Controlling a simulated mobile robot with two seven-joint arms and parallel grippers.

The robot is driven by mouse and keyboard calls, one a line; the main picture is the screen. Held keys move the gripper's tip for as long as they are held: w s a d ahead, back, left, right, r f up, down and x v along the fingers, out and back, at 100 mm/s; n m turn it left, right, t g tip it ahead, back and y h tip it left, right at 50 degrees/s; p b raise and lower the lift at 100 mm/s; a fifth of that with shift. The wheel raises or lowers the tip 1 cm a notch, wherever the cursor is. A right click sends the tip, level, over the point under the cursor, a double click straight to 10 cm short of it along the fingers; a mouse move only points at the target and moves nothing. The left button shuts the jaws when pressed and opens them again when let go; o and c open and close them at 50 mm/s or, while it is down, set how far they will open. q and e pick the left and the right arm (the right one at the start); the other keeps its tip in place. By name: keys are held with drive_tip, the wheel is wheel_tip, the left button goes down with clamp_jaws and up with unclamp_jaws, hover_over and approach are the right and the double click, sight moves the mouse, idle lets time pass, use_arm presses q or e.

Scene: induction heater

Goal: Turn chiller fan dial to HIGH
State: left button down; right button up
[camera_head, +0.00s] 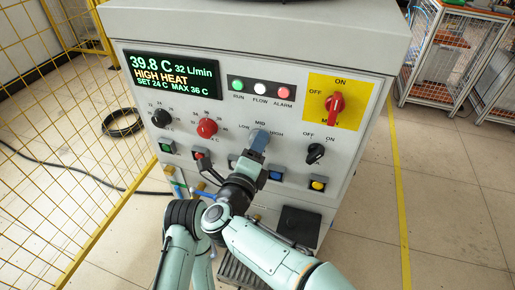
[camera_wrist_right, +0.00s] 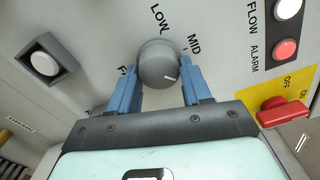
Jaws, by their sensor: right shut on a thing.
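The chiller fan dial (camera_wrist_right: 158,64) is a round grey knob on the front panel, with LOW and MID printed around it. It also shows in the head view (camera_head: 259,138), under LOW, MID and HIGH. My right gripper (camera_wrist_right: 161,85) is shut on it, with one blue finger on each side. The knob's white mark points to the lower right in the wrist view, on the far side of MID from LOW. The HIGH label is hidden in that view. In the head view my right gripper (camera_head: 256,150) partly covers the dial. My left gripper cannot be made out.
Left of the dial are a red knob (camera_head: 207,128) and a black knob (camera_head: 161,118). Right are a small black switch (camera_head: 315,153) and a red main switch (camera_head: 334,107) on yellow. Square buttons line the row below. A yellow mesh fence (camera_head: 50,170) stands left.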

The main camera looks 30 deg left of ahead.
use_arm(q)
drive_tip(key=shift+s, duration=0.15)
use_arm(e)
drive_tip(key=shift+r+m, duration=0.1)
drive_tip(key=shift+m, duration=1.2)
drive_tip(key=o, duration=1)
use_arm(q)
drive_tip(key=shift+t, duration=0.7)
drive_tip(key=w, duration=0.1)
drive_tip(key=w+r+p, duration=0.2)
drive_tip(key=w, duration=0.1)
drive_tip(key=shift+w+d, duration=0.1)
drive_tip(key=shift+d, duration=0.1)
use_arm(e)
drive_tip(key=v, duration=1.3)
drive_tip(key=shift+s+d, duration=0.1)
drive_tip(key=shift+s, duration=0.05)
